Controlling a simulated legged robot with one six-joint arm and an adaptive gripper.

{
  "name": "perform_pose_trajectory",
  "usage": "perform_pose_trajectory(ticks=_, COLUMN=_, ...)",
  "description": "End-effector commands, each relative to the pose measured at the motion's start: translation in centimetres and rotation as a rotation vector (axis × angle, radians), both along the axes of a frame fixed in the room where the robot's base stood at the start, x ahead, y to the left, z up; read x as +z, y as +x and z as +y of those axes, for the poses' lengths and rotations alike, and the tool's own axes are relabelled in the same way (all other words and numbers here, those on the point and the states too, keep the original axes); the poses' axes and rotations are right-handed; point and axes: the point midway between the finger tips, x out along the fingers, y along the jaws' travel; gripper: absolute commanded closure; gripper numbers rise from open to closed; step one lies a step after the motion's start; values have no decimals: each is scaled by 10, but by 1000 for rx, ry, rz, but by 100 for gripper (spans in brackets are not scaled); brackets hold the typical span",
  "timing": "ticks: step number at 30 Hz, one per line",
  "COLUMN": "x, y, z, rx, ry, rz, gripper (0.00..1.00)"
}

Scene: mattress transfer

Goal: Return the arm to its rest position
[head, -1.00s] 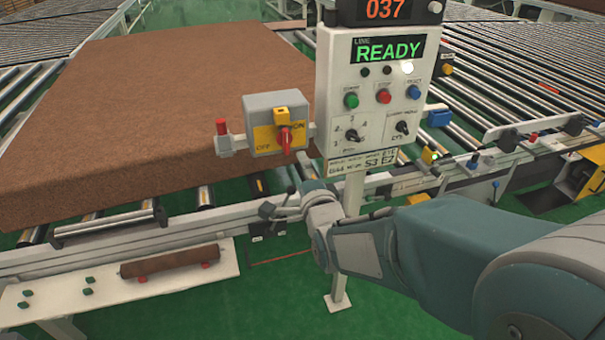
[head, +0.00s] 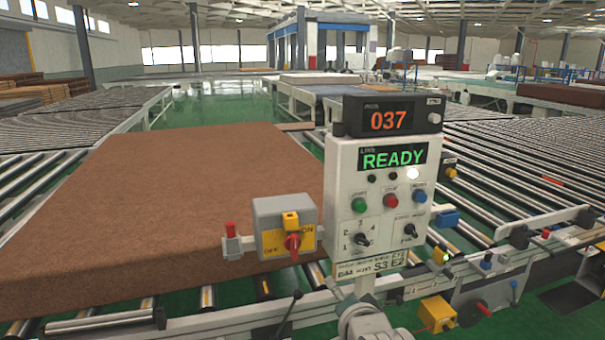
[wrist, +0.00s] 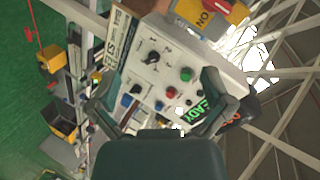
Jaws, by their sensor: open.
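My gripper (wrist: 160,88) shows in the wrist view with its two dark fingers spread and nothing between them. The white control panel (wrist: 135,90) is beyond the fingers, tilted in that view; I cannot tell the gap to it. In the head view, a grey part of my arm (head: 368,325) shows at the bottom edge, below the panel (head: 345,205). Most of the arm is out of that view, and I cannot make out the fingers there. The panel reads READY and 037.
A brown mattress (head: 190,190) lies flat on the rollers at left. A yellow and grey rotary switch box (head: 285,228) with a red knob is at the panel's left. Roller conveyors (head: 520,160) run at right. Green floor (head: 235,105) is open at the back.

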Motion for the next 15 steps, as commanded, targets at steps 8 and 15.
perform_pose_trajectory(ticks=8, x=-1, y=-66, z=-43, rx=138, ry=-426, rz=226, gripper=0)
perform_pose_trajectory(ticks=15, x=-6, y=-141, z=-72, rx=356, ry=-722, rz=436, gripper=0)
